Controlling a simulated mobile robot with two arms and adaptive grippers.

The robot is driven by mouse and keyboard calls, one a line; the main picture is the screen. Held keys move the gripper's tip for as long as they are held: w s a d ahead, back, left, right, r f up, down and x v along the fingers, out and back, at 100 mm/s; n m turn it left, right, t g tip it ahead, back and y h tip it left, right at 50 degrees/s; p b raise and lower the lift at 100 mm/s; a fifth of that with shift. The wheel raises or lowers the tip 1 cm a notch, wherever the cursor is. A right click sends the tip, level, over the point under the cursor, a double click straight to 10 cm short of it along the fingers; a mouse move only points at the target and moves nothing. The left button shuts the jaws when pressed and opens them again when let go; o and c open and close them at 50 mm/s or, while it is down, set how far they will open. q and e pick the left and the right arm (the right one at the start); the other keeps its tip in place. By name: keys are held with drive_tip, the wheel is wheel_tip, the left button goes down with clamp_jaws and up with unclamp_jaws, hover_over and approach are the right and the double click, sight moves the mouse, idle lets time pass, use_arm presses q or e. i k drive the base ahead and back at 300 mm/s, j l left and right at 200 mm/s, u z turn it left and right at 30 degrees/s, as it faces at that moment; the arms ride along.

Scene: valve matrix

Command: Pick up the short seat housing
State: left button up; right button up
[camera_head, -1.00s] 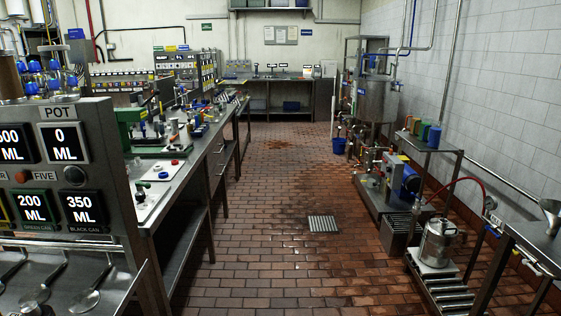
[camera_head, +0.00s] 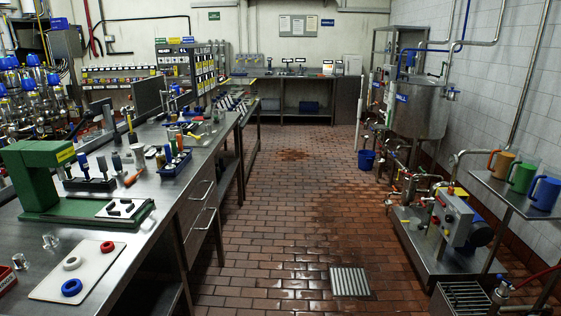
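Neither of my grippers is in the head view. A steel workbench (camera_head: 170,210) runs along the left side. Near its front lie small clear or metallic cylindrical pieces, one (camera_head: 50,241) by the green press (camera_head: 36,172) and one (camera_head: 20,262) closer to the left edge. I cannot tell whether either is the short seat housing. A white board (camera_head: 92,262) holds a white ring (camera_head: 71,263), a blue ring (camera_head: 71,288) and a red ring (camera_head: 107,247).
A blue tray (camera_head: 174,164) and several upright-handled tools stand further along the bench. The tiled floor (camera_head: 290,200) in the middle is clear, with a drain grate (camera_head: 350,282). A steel tank rig (camera_head: 418,108) and a shelf with mugs (camera_head: 520,178) stand on the right.

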sight(222, 111)
drive_tip(key=i, duration=2.7)
drive_tip(key=i+u, duration=0.1)
drive_tip(key=i, duration=0.55)
drive_tip(key=i+l+u, duration=0.15)
drive_tip(key=i, duration=0.5)
drive_tip(key=i+l+u, duration=0.1)
drive_tip(key=i, duration=0.55)
drive_tip(key=l, duration=0.1)
